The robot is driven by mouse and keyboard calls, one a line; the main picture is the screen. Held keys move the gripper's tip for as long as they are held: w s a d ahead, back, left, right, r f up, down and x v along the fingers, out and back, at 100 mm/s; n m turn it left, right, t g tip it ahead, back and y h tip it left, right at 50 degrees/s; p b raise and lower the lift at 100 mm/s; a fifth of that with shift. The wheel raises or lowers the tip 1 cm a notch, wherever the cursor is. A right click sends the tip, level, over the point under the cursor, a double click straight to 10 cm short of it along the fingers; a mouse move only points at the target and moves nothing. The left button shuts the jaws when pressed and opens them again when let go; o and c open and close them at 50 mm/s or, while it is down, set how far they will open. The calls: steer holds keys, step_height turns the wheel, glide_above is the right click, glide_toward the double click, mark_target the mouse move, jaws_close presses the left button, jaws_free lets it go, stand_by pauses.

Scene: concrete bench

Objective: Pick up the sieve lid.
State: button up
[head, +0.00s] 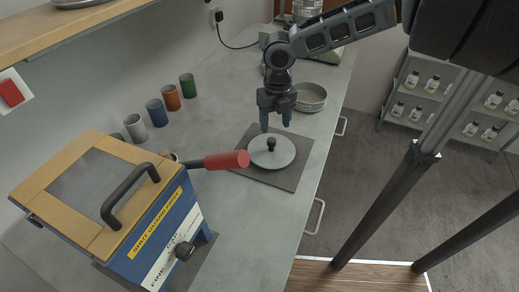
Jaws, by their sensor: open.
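The sieve lid (284,155) is a light grey round disc with a black knob (271,143) at its centre. It lies flat on a dark square mat (293,179) on the bench. My gripper (276,124) points down above the far part of the lid, its two fingers apart and empty. The fingertips appear a little higher than the knob and not touching it. From this one view I cannot tell the exact height gap.
A round metal sieve (311,97) stands just behind my gripper. A red handle (228,160) from the blue and wood machine (150,235) reaches close to the lid's left. Coloured cups (157,113) stand along the wall. The bench's right edge is near the mat.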

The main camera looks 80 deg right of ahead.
mark_target(272, 140)
steer(key=shift+w+a+f+b, duration=0.1)
steer(key=shift+w+f+b, duration=0.1)
steer(key=shift+f+b, duration=1.75)
steer(key=shift+w+a+f+b, duration=0.1)
steer(key=shift+w+f+b, duration=0.05)
steer(key=shift+f+b, duration=1.75)
steer(key=shift+r, duration=0.1)
jaws_close()
